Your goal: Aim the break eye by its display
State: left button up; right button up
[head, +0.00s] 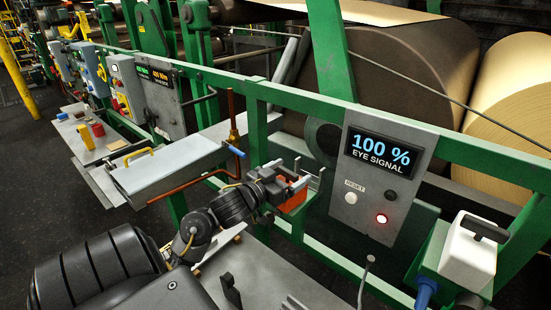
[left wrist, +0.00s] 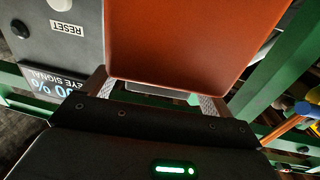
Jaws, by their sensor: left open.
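An orange-red housing (head: 292,201), which looks like the break eye, sits left of the panel by the green rail. It fills the upper middle of the left wrist view (left wrist: 185,40). My left gripper (head: 286,184) is at this housing, its open fingers on either side of it. I cannot tell whether they touch it. The eye's front is hidden. My right gripper is not in view.
Green rails and big rolls stand behind.

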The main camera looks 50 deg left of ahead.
pick_arm(q)
jog(key=s, duration=0.5)
jog(key=shift+s+f+b, duration=0.15)
jog(key=shift+s+b, duration=0.25)
jog(key=shift+s+r+p, duration=0.15)
jog(key=shift+s+p, duration=0.2)
jog(key=shift+s, duration=0.2)
jog(key=shift+s+r+p, duration=0.15)
jog(key=shift+s+p, duration=0.2)
jog(key=shift+s, duration=0.15)
jog(key=shift+s+f+p, duration=0.1)
jog(key=shift+s+p, duration=0.2)
jog(key=shift+s, duration=0.4)
jog(key=shift+f, duration=0.1)
